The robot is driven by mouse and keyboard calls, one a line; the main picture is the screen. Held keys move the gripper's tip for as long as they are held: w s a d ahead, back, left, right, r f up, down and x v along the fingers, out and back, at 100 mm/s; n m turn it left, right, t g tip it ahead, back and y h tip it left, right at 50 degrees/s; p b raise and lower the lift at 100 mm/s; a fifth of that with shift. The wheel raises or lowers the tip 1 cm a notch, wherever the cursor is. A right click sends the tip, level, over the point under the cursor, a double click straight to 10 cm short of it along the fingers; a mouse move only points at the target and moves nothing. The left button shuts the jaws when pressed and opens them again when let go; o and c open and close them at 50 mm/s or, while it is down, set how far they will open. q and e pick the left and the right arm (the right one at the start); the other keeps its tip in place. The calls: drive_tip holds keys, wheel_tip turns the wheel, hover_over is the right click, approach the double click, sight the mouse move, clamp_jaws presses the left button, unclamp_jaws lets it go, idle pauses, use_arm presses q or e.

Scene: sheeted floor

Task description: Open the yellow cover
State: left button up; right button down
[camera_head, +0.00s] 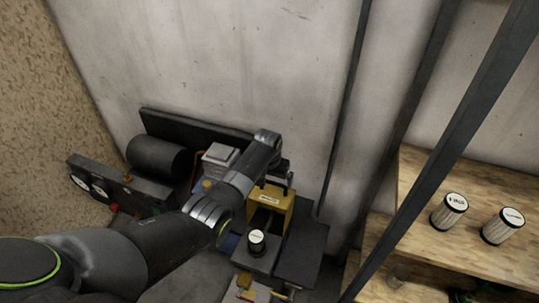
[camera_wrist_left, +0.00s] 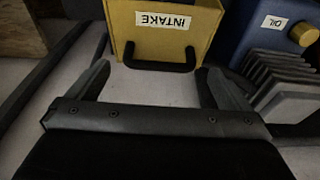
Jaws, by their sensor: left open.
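The yellow cover (camera_head: 284,200) is a box-like part on the dark machine in the head view, partly behind my left arm. In the left wrist view the yellow cover (camera_wrist_left: 205,20) fills the top middle, with an upside-down "INTAKE" label and a black bar handle (camera_wrist_left: 160,66) on its near side. My left gripper (camera_wrist_left: 157,75) is open and empty, its fingers on either side of the handle and apart from it. In the head view my left gripper (camera_head: 275,180) is at the cover, mostly hidden by its own wrist. My right gripper is not in view.
A white-topped filter (camera_head: 257,241) stands on the machine in front of the cover. Two similar filters (camera_head: 449,210) (camera_head: 502,226) stand on a wooden shelf (camera_head: 420,175) at right. A blue "OIL" part (camera_wrist_left: 262,38) and grey fins (camera_wrist_left: 275,85) lie right of the left gripper.

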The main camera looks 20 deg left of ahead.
use_arm(q)
wheel_tip(320, 180, up, 12)
drive_tip(key=s, duration=0.2)
drive_tip(key=shift+s, duration=0.15)
drive_tip(key=shift+a+r, duration=0.1)
idle(0.4)
